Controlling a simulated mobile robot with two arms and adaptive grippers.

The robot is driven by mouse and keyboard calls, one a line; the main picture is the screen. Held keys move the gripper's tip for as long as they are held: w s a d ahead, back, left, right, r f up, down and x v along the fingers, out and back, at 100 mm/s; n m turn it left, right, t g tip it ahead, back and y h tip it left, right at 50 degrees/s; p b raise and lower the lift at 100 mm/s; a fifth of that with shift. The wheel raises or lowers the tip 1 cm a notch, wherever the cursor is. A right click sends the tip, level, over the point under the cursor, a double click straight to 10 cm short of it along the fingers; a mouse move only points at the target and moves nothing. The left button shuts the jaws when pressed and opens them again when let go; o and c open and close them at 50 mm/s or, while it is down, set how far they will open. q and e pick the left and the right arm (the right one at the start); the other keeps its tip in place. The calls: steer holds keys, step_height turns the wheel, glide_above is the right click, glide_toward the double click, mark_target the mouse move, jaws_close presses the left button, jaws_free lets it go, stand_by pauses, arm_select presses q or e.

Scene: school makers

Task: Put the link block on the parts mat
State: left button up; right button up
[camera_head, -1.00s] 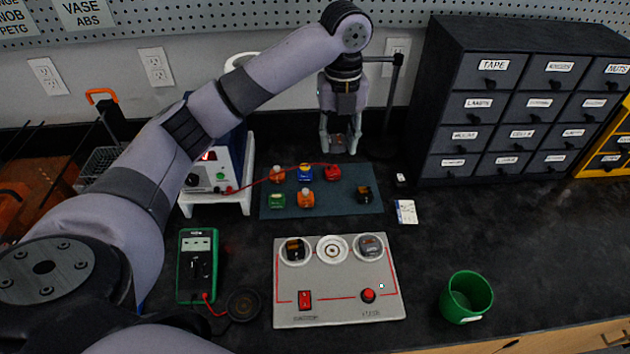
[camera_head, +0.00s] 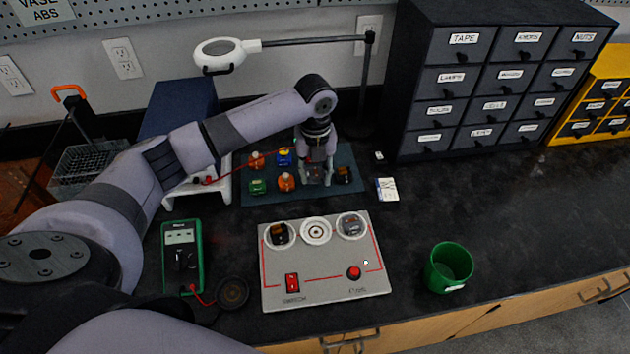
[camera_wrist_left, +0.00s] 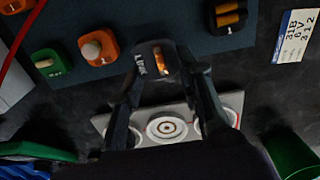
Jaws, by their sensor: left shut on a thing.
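My left gripper (camera_head: 315,178) is over the right part of the blue-grey parts mat (camera_head: 346,157). In the left wrist view my gripper (camera_wrist_left: 158,72) is shut on a dark block with a copper strip and a light label, the link block (camera_wrist_left: 153,62). The mat (camera_wrist_left: 172,20) shows behind the block there. I cannot tell whether the block touches the mat. My right gripper is not in view.
Green (camera_head: 258,186), orange (camera_head: 286,181) and blue (camera_head: 284,157) blocks and a black battery block (camera_head: 344,174) are on the mat. The grey circuit board (camera_head: 325,268) is in front; its middle ring (camera_head: 316,231) is empty. A green cup (camera_head: 449,267) stands right.

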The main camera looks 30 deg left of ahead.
mark_target(315, 177)
arm_select(q)
steer(key=shift+f, duration=1.85)
steer(key=shift+f, duration=0.1)
steer(key=o, duration=1)
step_height(315, 177, up, 12)
steer(key=shift+r+b, duration=0.15)
steer(key=shift+b, duration=0.35)
